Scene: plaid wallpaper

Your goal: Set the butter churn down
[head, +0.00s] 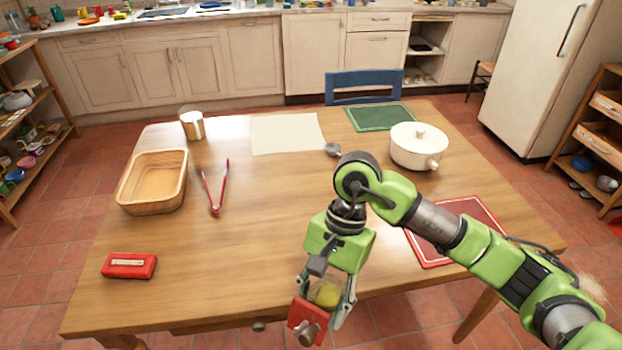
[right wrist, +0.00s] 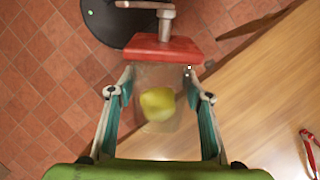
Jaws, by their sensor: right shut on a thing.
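The butter churn is a clear jar with a yellow lump inside and a red lid (head: 305,313) with a grey crank. My right gripper (head: 323,306) is shut on the jar, at the table's near edge in the head view. In the right wrist view, the churn's red lid (right wrist: 165,48) and crank lie beyond the fingertips (right wrist: 157,95), with the clear jar between the fingers. Tiled floor shows around the churn there, and the table (right wrist: 255,105) lies to the right. The churn looks tilted, lid toward me. My left gripper is out of view.
The left-centre front is clear.

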